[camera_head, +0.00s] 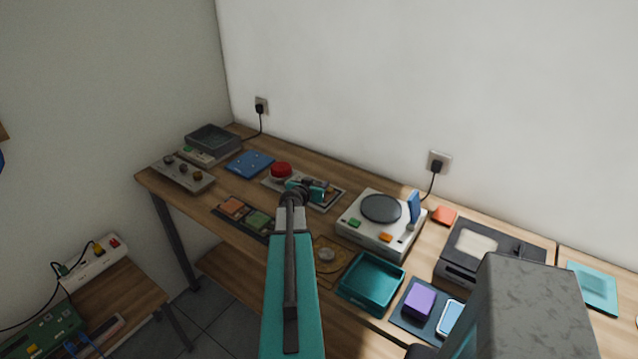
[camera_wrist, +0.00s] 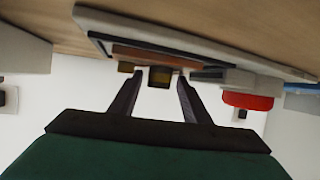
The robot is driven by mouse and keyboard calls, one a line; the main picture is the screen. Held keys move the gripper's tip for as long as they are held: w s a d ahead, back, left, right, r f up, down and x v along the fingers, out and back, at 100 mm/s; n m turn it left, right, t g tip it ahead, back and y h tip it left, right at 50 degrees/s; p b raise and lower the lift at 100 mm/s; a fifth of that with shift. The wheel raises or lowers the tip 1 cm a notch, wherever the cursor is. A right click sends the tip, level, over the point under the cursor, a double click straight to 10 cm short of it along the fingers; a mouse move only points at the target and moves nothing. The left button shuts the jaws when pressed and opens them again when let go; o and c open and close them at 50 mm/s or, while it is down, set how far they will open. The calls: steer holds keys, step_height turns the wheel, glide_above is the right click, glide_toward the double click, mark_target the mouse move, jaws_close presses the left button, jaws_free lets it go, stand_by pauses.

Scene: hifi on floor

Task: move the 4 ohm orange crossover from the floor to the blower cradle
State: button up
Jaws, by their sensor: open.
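My gripper (camera_head: 318,187) is over the back middle of the bench, above a pale board with a dark frame (camera_head: 329,204). In the wrist view, which looks upside down, its two dark fingers (camera_wrist: 160,85) are apart. A small dark block with an amber-brown face (camera_wrist: 160,77) shows between the fingertips; I cannot tell whether they touch it. An orange-brown strip (camera_wrist: 158,57) lies along the board beside it. I cannot read a 4 ohm mark or surely pick out the crossover or blower cradle.
A red dome (camera_head: 280,170) stands close left of my gripper. A white turntable-like unit (camera_head: 370,243) is to the right. A teal tray (camera_head: 371,283) and a dark tray with orange and green pieces (camera_head: 243,215) lie nearer. The wall is behind.

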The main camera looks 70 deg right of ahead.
steer(key=shift+r, duration=0.15)
steer(key=shift+a, duration=0.3)
steer(key=shift+a+r+b, duration=0.2)
steer(key=shift+a+b, duration=0.2)
steer(key=shift+a, duration=0.25)
steer(key=shift+b+v, duration=1.65)
steer(key=shift+v, duration=3.25)
steer(key=shift+r, duration=0.1)
steer(key=shift+w, duration=0.1)
